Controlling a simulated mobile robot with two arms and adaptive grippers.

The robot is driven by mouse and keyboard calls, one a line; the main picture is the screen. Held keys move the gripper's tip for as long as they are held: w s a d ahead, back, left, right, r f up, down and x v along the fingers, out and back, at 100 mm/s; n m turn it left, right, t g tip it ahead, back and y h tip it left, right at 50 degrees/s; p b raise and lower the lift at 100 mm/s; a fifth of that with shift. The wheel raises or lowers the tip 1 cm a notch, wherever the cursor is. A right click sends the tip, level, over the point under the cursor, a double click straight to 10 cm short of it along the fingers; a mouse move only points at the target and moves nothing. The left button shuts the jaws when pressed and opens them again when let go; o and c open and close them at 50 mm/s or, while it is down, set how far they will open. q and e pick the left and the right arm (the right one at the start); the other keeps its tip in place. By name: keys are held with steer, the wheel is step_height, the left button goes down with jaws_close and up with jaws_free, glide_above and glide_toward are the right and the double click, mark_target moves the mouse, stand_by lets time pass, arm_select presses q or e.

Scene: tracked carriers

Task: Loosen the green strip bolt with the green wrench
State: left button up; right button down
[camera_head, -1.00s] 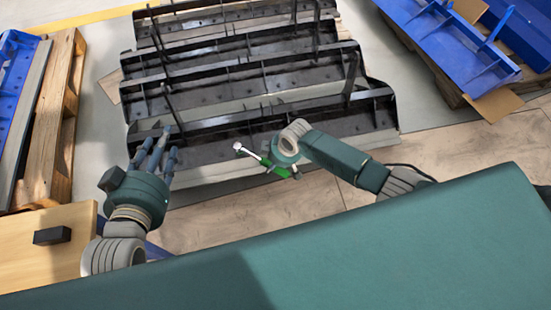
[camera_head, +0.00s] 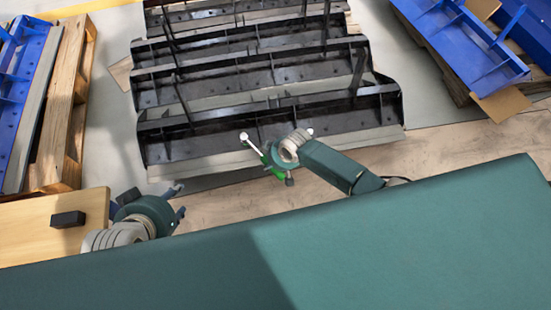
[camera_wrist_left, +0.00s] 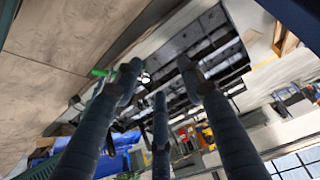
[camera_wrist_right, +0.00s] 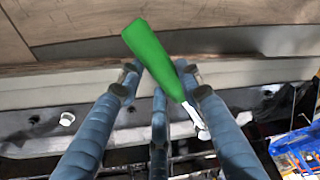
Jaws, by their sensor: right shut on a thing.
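My right gripper (camera_head: 277,163) is shut on the green wrench (camera_head: 268,164), held above the front edge of the nearest black carrier (camera_head: 215,153). In the right wrist view the wrench's green handle (camera_wrist_right: 148,48) slants between the fingers, with its silver end (camera_wrist_right: 195,120) pointing away. A pale round bolt head (camera_wrist_right: 67,119) shows on the strip to its left, apart from the wrench. I cannot tell any green marking on it. In the head view a small pale round thing (camera_head: 309,132) shows beside my right gripper. My left gripper (camera_head: 178,200) is open and empty, low at the left.
More black carriers with upright posts stand in rows behind. Blue parts lie on wooden pallets at the left (camera_head: 62,110) and right (camera_head: 468,48). A wooden top with a black block (camera_head: 68,219) is near my left arm. Floor shows before the carriers.

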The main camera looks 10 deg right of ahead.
arm_select(q)
steer(key=s+a+f+g+p, duration=0.1)
steer(key=s+a+f+g, duration=0.1)
steer(key=s, duration=0.5)
steer(key=shift+g+y, duration=0.4)
steer(key=shift+g, duration=0.2)
arm_select(e)
steer(key=shift+s+a+f+m, duration=0.25)
steer(key=shift+s+a+m, duration=0.45)
steer(key=shift+a+m, duration=0.25)
steer(key=shift+t, duration=0.3)
arm_select(q)
steer(key=shift+w, duration=0.4)
arm_select(e)
steer(key=shift+f, duration=0.15)
arm_select(q)
steer(key=shift+w+d, duration=0.1)
arm_select(e)
steer(key=shift+w+f, duration=0.1)
steer(key=shift+f, duration=0.1)
arm_select(q)
steer(key=shift+w+d+r+t, duration=0.15)
steer(key=shift+w+d+t, duration=0.05)
steer(key=shift+w+t, duration=0.4)
steer(key=shift+s, duration=0.15)
